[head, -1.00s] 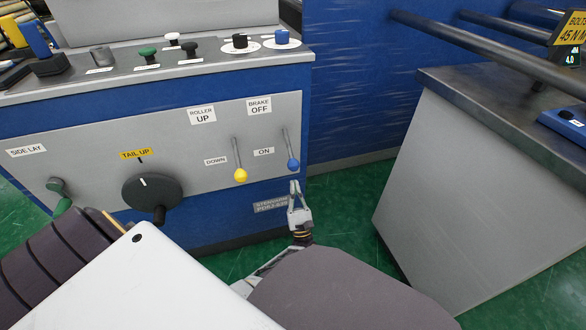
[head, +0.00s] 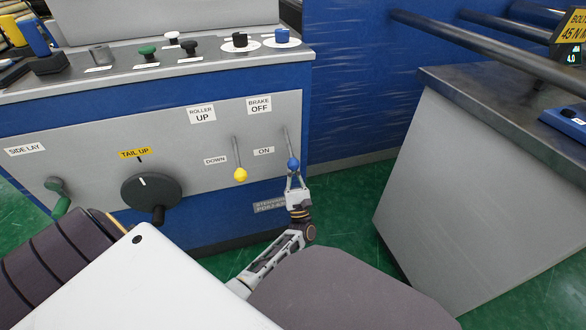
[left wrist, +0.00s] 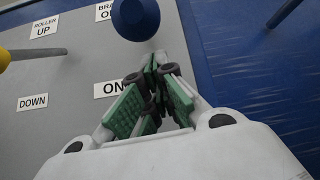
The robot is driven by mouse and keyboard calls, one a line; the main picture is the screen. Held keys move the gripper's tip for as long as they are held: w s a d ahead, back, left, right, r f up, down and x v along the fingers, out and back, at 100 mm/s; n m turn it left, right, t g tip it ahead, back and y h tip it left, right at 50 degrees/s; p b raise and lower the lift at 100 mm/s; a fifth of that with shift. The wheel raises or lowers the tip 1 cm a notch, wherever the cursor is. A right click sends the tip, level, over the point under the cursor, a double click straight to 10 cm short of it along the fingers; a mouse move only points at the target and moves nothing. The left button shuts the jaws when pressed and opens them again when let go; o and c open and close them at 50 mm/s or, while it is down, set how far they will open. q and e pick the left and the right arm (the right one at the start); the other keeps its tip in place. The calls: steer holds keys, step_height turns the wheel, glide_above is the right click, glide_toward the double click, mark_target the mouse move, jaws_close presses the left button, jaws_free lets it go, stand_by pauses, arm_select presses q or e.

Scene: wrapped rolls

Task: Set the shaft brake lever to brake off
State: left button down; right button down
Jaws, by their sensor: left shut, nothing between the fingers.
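The shaft brake lever is a thin grey rod with a blue ball knob (head: 293,164) at the right end of the grey panel. It hangs down beside the ON label (head: 264,151), below the BRAKE OFF label (head: 259,105). My left gripper (head: 293,178) is shut and empty just below the knob. In the left wrist view the blue knob (left wrist: 135,19) is just beyond the closed fingertips (left wrist: 152,62); whether they touch it I cannot tell. My right gripper is not in view.
A yellow-knobbed roller lever (head: 240,174) hangs just left of the brake lever. A black TAIL UP dial (head: 152,190) is further left. A grey cabinet (head: 470,180) stands at the right, with green floor (head: 345,215) between it and the panel.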

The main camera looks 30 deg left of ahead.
arm_select(q)
steer(key=shift+s+d+r, duration=0.25)
steer(key=shift+s+d, duration=0.2)
steer(key=shift+s, duration=0.05)
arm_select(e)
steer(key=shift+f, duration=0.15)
arm_select(q)
steer(key=shift+d+r+g+h+p, duration=0.1)
steer(key=shift+r+g+h+p, duration=0.2)
steer(key=shift+p, duration=0.65)
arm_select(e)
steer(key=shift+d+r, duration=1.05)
